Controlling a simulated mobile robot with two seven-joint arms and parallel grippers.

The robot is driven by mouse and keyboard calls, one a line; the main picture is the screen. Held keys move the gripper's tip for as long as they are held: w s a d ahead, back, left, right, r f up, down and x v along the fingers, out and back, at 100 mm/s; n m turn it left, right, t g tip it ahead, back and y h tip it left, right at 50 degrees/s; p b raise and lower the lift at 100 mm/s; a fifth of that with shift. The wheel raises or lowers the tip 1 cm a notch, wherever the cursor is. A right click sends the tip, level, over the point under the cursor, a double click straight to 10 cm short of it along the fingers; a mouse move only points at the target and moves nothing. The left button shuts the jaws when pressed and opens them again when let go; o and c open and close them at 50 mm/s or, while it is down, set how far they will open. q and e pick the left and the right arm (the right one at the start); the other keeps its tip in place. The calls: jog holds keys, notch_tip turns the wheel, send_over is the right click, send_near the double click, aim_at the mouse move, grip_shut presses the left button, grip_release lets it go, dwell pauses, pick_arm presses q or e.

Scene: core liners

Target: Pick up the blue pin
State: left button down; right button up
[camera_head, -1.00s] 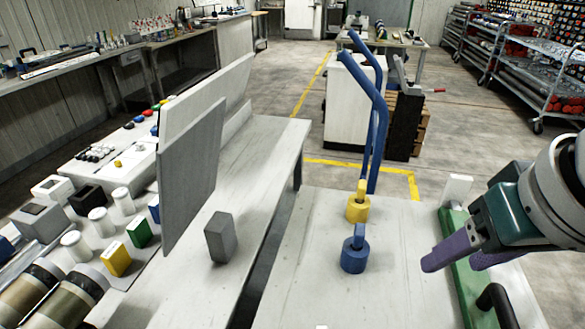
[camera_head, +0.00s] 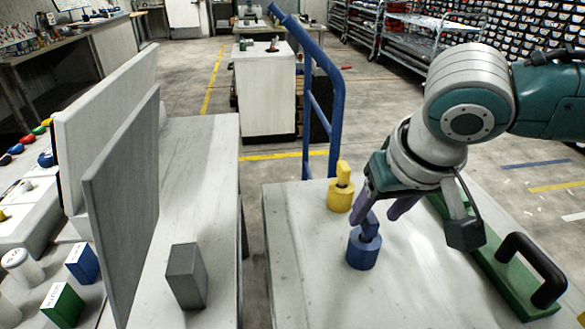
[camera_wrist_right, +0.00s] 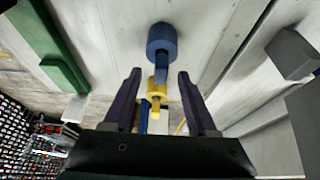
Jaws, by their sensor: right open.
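The blue pin (camera_head: 369,226) stands upright in a round blue base (camera_head: 362,252) on the light tabletop. In the right wrist view, the blue pin (camera_wrist_right: 162,72) shows in line between my two fingers, with its base (camera_wrist_right: 161,40) beyond the tips. My right gripper (camera_head: 383,205) is open, with purple fingers spread, close to the top of the pin. I cannot tell whether the fingers touch it. A yellow pin (camera_head: 343,173) in a yellow base (camera_head: 339,197) stands just behind the blue one. My left gripper is not in view.
A green plate with a black handle (camera_head: 532,270) lies along the right side of the table. A blue rail (camera_head: 322,120) rises behind the yellow pin. A grey block (camera_head: 186,275) and upright grey panel (camera_head: 125,200) stand on the left bench. The table's front is clear.

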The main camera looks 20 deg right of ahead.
aim_at(372, 217)
jog(key=x, duration=0.3)
jog(key=shift+w+b, duration=0.15)
jog(key=shift+b, duration=0.15)
grip_shut()
dwell(0.4)
